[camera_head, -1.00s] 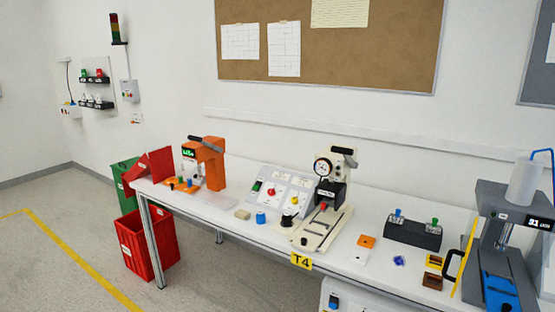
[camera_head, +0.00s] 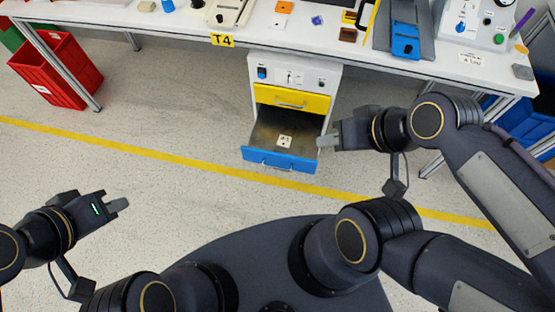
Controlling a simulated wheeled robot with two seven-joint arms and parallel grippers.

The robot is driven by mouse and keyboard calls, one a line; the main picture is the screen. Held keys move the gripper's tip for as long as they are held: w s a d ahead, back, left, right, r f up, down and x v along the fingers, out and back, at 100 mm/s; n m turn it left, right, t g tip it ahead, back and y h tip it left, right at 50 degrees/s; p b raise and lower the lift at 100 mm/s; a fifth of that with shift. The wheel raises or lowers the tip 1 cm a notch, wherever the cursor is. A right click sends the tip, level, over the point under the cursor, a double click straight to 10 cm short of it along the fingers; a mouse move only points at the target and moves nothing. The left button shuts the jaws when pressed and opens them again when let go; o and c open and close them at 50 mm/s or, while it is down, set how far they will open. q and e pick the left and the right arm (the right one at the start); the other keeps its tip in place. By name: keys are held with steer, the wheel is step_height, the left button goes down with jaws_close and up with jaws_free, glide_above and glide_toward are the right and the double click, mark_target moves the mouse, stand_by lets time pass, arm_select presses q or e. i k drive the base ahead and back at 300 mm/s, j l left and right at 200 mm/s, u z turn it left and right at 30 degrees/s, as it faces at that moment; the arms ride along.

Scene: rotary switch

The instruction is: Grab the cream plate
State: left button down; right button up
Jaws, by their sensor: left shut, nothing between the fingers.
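A small cream plate (camera_head: 285,141) with dark marks lies inside the open blue-fronted drawer (camera_head: 280,160), low in the cabinet under the table. My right gripper (camera_head: 322,142) is beside the drawer's right side, near its front corner and to the right of the plate. It is not touching the plate, and its finger gap is too small to make out. My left gripper (camera_head: 122,205) is shut and empty over the floor at the lower left, far from the drawer.
Above the open drawer is a shut yellow drawer (camera_head: 292,98). The white table (camera_head: 330,43) carries several devices, with a blue-and-grey press (camera_head: 405,40) at right. A red bin (camera_head: 57,72) stands at left. Floor in front of the drawer is clear.

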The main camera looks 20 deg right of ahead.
mark_target(283, 141)
steer(key=i+l, duration=0.15)
steer(key=l, duration=0.3)
steer(key=i+l+z, duration=0.1)
steer(key=l, duration=0.3)
steer(key=i+l+z, duration=0.1)
steer(key=l, duration=0.3)
steer(key=i+l, duration=0.2)
steer(key=l, duration=0.25)
steer(key=i+l+z, duration=0.1)
steer(key=l, duration=0.3)
